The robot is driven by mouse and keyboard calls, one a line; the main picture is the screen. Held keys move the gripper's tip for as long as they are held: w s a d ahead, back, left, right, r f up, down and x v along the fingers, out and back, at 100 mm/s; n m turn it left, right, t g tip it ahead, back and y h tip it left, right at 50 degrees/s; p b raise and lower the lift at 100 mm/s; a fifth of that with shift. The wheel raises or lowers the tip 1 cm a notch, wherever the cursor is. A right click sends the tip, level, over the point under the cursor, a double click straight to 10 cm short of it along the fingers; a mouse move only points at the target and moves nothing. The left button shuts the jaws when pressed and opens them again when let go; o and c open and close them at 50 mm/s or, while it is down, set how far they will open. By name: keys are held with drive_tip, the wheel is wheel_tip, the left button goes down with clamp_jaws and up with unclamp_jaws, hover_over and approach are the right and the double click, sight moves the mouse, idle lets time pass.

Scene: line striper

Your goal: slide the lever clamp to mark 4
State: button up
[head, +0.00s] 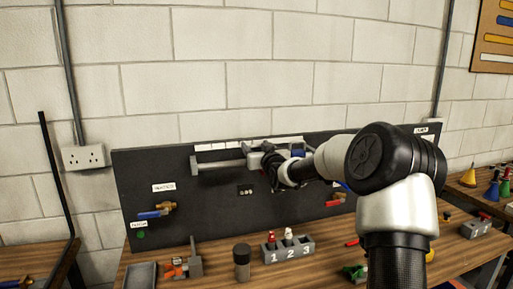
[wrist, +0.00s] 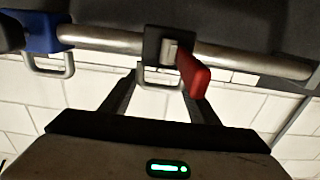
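The lever clamp (wrist: 160,48) is a dark block on a round metal rail (wrist: 230,55), with a red lever (wrist: 193,75) and a metal loop handle (wrist: 158,82) in the wrist view. My gripper (wrist: 160,88) has its two dark fingers apart, one on each side of the loop handle. Contact between fingers and loop is not clear. In the head view my gripper (head: 270,166) is at the rail on the dark board, and my arm hides most of the clamp. The pale mark strip (head: 230,145) runs above the rail; its numbers are not readable.
A blue clamp (wrist: 40,32) with its own loop sits on the rail beside the lever clamp. The dark board (head: 150,215) also carries a blue-handled valve (head: 155,212). A numbered grey block (head: 288,250) and a dark cylinder (head: 242,262) stand on the bench below.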

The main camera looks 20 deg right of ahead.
drive_tip(key=shift+d+f+b, duration=0.2)
drive_tip(key=shift+f+b, duration=0.05)
drive_tip(key=shift+b, duration=0.55)
drive_tip(key=shift+c, duration=0.5)
drive_tip(key=shift+d+r, duration=0.25)
drive_tip(key=o, duration=1.2)
drive_tip(key=shift+o, duration=0.2)
drive_tip(key=shift+s, duration=0.1)
drive_tip(key=s+b, duration=0.2)
drive_tip(key=s, duration=1.5)
drive_tip(key=shift+d, duration=0.3)
drive_tip(key=shift+s, duration=0.1)
